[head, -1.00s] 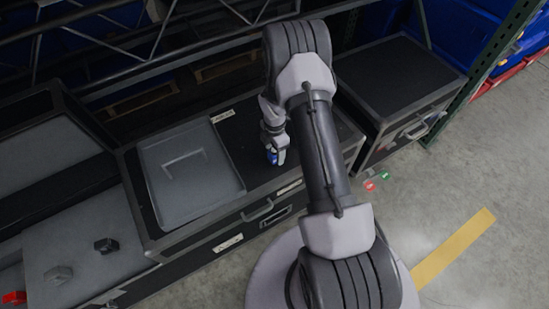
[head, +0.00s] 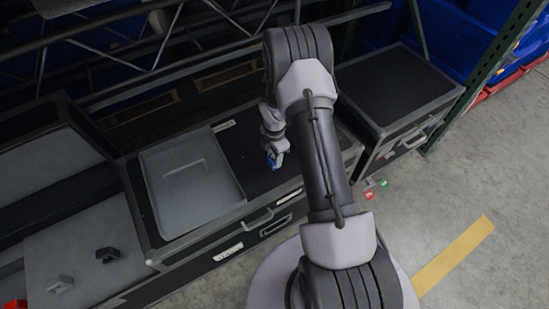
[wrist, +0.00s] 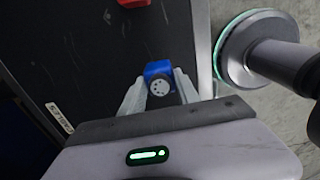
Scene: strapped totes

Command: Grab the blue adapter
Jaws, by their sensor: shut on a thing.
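The blue adapter (wrist: 158,70) is a small blue block with a round, light, pin-holed face. It sits between the two fingertips of my gripper (wrist: 160,88) in the wrist view, and the gripper is shut on it. In the head view the adapter (head: 271,162) shows as a small blue patch at the end of my gripper (head: 273,160), over the dark top of the black case (head: 232,139). I cannot tell how far it is above the case top.
A grey tray (head: 160,200) lies on the case, left of my gripper. A red object (wrist: 133,3) shows at the top of the wrist view. Dark blocks (head: 108,254) sit on a grey surface at lower left. Another black case (head: 400,85) stands right; open floor (head: 455,180) lies beyond.

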